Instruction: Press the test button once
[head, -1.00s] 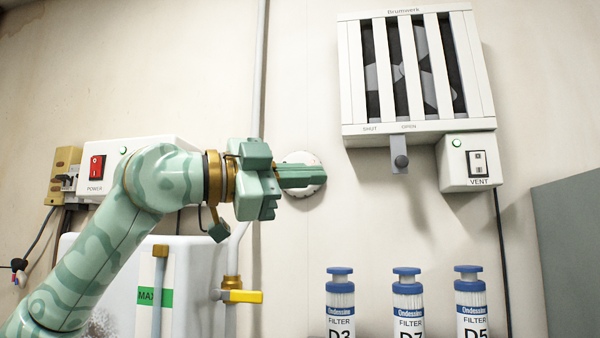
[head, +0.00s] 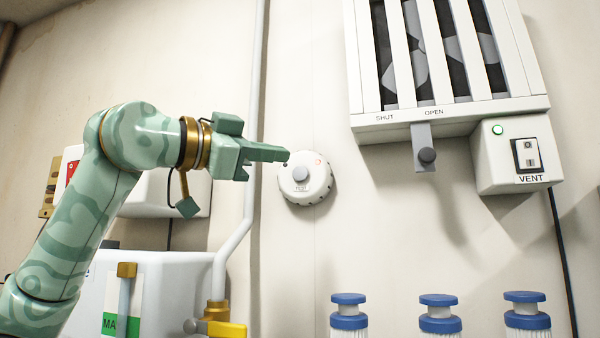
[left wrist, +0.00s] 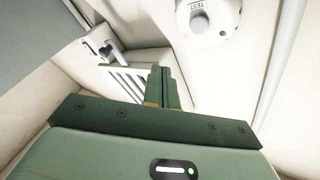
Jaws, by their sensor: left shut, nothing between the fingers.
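The test button (head: 301,174) is a grey round knob in the middle of a white round wall unit (head: 318,190) marked TEST, with a small red light at its upper right. My left gripper (head: 286,155) is shut and empty. Its fingertips are just left of and above the button in the head view, and I see no contact. In the left wrist view the white unit (left wrist: 222,32) is at the top right, with the button (left wrist: 199,24) on it, and the shut fingers (left wrist: 164,85) point up to the left of it. My right gripper is not in view.
A slatted vent (head: 450,110) with a grey slider (head: 426,150) and a VENT switch box (head: 515,155) is on the wall to the right. Several blue-capped filters (head: 440,315) stand below.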

